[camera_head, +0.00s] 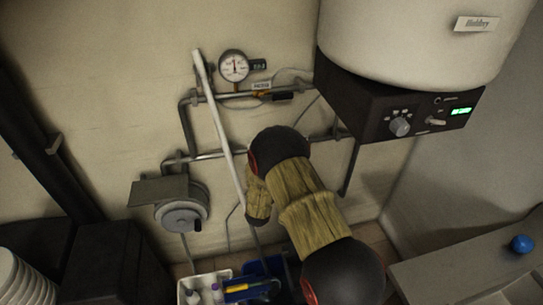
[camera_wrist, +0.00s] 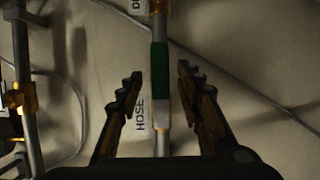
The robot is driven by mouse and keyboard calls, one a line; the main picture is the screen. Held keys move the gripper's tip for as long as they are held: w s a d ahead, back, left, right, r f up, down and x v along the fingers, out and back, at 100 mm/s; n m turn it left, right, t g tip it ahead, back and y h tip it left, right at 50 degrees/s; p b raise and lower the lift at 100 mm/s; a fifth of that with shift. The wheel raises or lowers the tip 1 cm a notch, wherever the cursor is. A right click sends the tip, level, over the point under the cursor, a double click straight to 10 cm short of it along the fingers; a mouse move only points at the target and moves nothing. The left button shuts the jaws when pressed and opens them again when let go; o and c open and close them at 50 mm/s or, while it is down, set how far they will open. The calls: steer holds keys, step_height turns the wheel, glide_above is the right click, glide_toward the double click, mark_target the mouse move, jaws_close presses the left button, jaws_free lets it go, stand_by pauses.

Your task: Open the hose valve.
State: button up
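In the wrist view, a dark green sleeve or handle (camera_wrist: 160,70) lies along an upright grey pipe (camera_wrist: 161,143). A white label reading "HOSE" (camera_wrist: 140,114) is on the wall just left of the pipe. A small orange-brown part shows low on the pipe, partly behind my right finger. My gripper (camera_wrist: 159,73) is open, with one finger on each side of the green part and visible gaps to both. I cannot tell how far in front of it the fingertips are. In the head view my arm hides the gripper and the hose valve.
In the head view, a gauge (camera_head: 233,66) and grey wall pipes (camera_head: 188,130) are at upper left. A black control box (camera_head: 405,110) under a white tank (camera_head: 410,40) is at upper right. A hose reel (camera_head: 182,214) and a white bin (camera_head: 205,281) with bottles are at lower left.

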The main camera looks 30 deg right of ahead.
steer(key=v, duration=0.9)
steer(key=shift+s+a, duration=0.2)
steer(key=shift+s, duration=0.1)
step_height(320, 180, down, 8)
steer(key=a+m+g+y, duration=0.2)
steer(key=m+y, duration=0.1)
steer(key=s+a+f+m+g+y, duration=0.2)
steer(key=s+a+f+g+y, duration=0.15)
steer(key=a, duration=0.25)
steer(key=s+a+f+m+g+y, duration=0.2)
steer(key=s+a+y, duration=0.15)
steer(key=a, duration=0.25)
steer(key=s+a+r+m+g+y, duration=0.25)
steer(key=s+a+r, duration=0.25)
steer(key=s+r, duration=0.25)
steer(key=s+r+t, duration=0.1)
steer(key=s+r, duration=0.7)
steer(key=r, duration=0.6)
steer(key=s+r+t, duration=0.1)
steer(key=s+r, duration=0.8)
steer(key=r, duration=0.5)
steer(key=shift+d+h, duration=0.35)
steer(key=shift+d, duration=0.05)
